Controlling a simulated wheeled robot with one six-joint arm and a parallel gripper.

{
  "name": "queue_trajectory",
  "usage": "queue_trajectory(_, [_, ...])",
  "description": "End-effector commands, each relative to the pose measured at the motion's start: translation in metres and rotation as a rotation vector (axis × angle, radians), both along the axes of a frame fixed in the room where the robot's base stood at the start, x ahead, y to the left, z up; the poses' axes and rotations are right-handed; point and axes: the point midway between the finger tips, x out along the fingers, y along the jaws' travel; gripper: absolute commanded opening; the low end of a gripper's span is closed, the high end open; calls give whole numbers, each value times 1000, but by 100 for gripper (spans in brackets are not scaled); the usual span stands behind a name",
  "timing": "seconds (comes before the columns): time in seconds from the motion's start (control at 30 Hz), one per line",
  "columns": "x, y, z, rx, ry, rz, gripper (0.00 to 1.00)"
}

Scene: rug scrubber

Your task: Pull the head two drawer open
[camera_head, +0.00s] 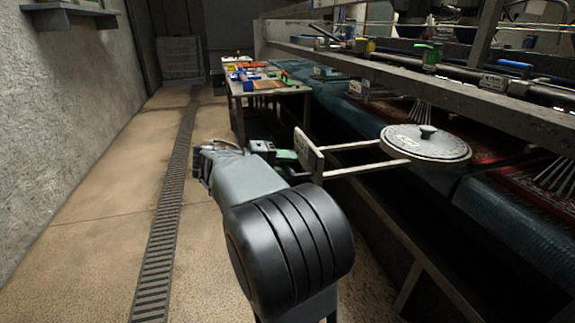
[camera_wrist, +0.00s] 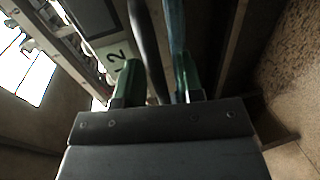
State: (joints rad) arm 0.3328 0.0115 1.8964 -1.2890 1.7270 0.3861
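The head two drawer shows in the head view as an upright pale front plate (camera_head: 308,152) with two rails running right to a round lidded pot (camera_head: 425,146). Plate and rails stand out over the aisle side of the machine. In the wrist view its label plate (camera_wrist: 115,54) bears a "2". My gripper (camera_head: 286,156) is right at the plate's left face. In the wrist view the green fingers of my gripper (camera_wrist: 158,78) stand to either side of a dark bar (camera_wrist: 146,40), which looks like the handle. I cannot tell whether both fingers touch it.
A work table (camera_head: 268,88) with colourful items stands beyond the drawer. The rug machine with its long beam (camera_head: 440,85) fills the right side. The floor at left is clear, with a drain grate (camera_head: 165,220) along it. A wall shelf (camera_head: 70,14) is at upper left.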

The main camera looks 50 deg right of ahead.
Motion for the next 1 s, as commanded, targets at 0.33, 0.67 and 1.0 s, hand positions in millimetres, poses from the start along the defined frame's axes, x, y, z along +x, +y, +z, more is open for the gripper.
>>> queue_trajectory(0.33, [3,4,2,-2,-1,2,37])
queue_trajectory(0.67, [34,51,15,0,0,6,37])
queue_trajectory(1.0, [65,98,30,0,0,3,37])
